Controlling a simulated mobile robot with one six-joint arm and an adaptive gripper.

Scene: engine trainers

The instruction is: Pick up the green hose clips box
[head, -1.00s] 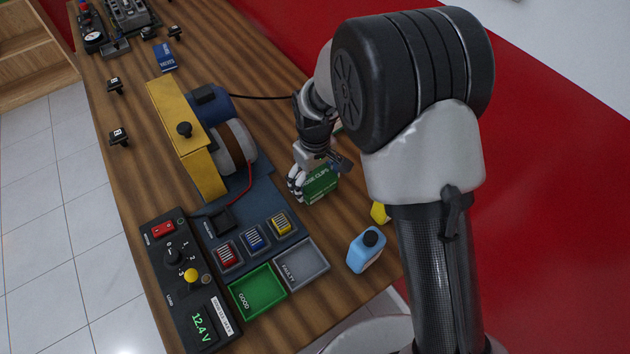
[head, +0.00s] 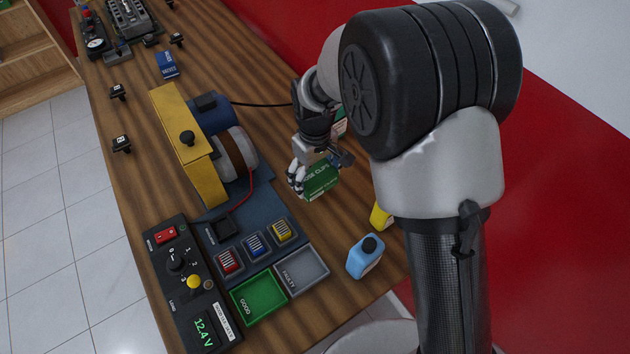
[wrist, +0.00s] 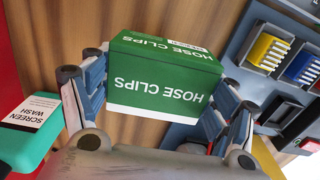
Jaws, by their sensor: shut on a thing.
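The green hose clips box (head: 321,181) has white lettering and a white lower band. In the wrist view the box (wrist: 165,85) sits between the two fingers of my gripper (wrist: 160,105), which is shut on it. In the head view my gripper (head: 308,178) holds the box from above, right of the motor rig. The box looks slightly raised over the wooden bench, but the gap is hard to judge. My fingers and wrist hide part of it.
The motor rig (head: 188,150) stands left of the box. Green GOOD (head: 258,299) and grey FAULTY (head: 302,271) trays lie in front. A blue bottle (head: 365,257) and a yellow item (head: 381,216) stand at right. The screen wash container (wrist: 28,130) is close to my left finger.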

